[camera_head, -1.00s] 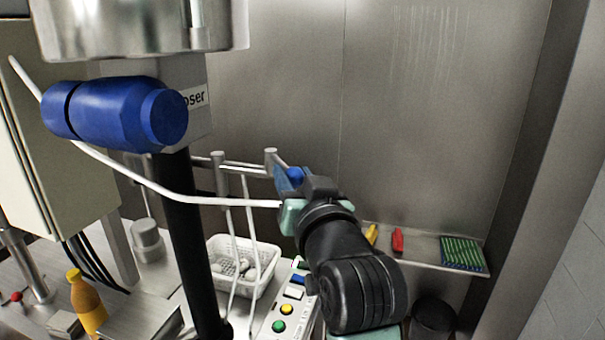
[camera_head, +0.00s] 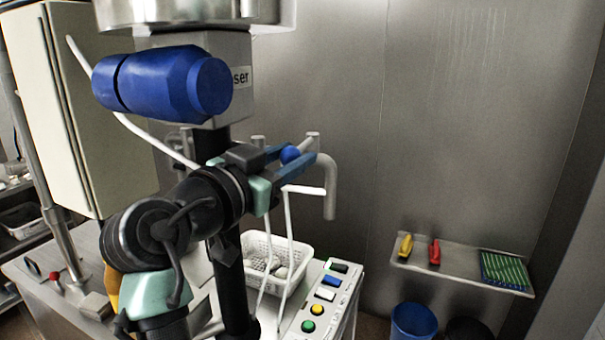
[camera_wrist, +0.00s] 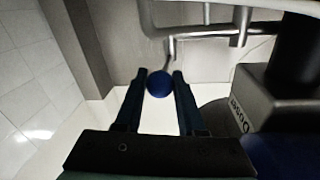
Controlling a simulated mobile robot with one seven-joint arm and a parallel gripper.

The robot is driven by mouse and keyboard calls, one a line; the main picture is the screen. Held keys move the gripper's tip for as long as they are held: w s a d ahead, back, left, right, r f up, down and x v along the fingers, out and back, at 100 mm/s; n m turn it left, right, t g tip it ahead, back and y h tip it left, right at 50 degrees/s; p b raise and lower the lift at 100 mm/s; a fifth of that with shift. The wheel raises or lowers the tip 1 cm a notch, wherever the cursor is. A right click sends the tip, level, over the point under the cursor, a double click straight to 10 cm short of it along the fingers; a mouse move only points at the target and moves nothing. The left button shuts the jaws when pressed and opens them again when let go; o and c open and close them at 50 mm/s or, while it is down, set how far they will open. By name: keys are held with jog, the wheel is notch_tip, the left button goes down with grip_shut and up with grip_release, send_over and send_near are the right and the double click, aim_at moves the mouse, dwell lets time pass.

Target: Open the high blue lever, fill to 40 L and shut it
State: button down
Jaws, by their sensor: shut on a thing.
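The blue ball of the lever (camera_head: 290,154) is between the two blue fingers of my gripper (camera_head: 302,157), which is shut on it. The ball also shows in the wrist view (camera_wrist: 159,83), between the fingertips (camera_wrist: 160,74). The lever's rod is mostly hidden by my gripper in the head view. The grey doser box (camera_head: 240,77), its label partly covered, carries a large blue cylinder (camera_head: 160,83) at upper left. Its label reads "Doser" in the wrist view (camera_wrist: 238,115). I see no readable litre display.
A bent grey pipe (camera_head: 330,190) hangs just right of my gripper. Below are a white perforated basket (camera_head: 305,262) and a button panel (camera_head: 322,296). A wall shelf (camera_head: 460,274) holds yellow, red and green items. A blue bin (camera_head: 413,320) stands underneath.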

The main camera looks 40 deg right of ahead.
jog(key=shift+w+a+m+g+h+b, duration=0.2)
jog(key=shift+w+m+g+h+b, duration=0.25)
jog(key=shift+g, duration=0.45)
jog(key=shift+r, duration=0.1)
jog(key=c, duration=0.9)
grip_release()
jog(key=o, duration=0.4)
jog(key=b+v, duration=0.5)
jog(key=v, duration=0.8)
